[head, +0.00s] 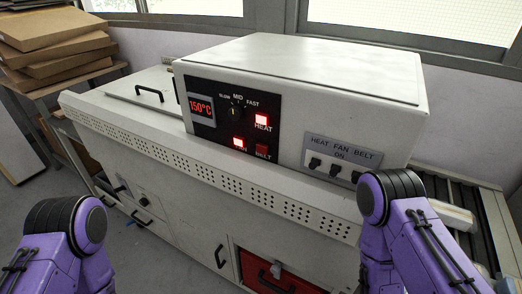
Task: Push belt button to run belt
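The oven-like belt machine (300,75) has a black control panel (215,128) on its front. The belt light or button (262,151), marked BELT, is dark red and unlit. The heat light (261,120) and the light left of BELT (239,143) glow red. The display (201,107) reads 150°C. The rightmost switch (356,178) is close to my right arm in the picture. Both arms show only purple links and black joints; neither gripper is visible.
A perforated pale ledge (215,166) runs along the machine's front. A conveyor section (474,205) extends at the right behind my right arm. A red panel (270,273) sits low in front. Flat cardboard boxes (50,40) are stacked at the far left.

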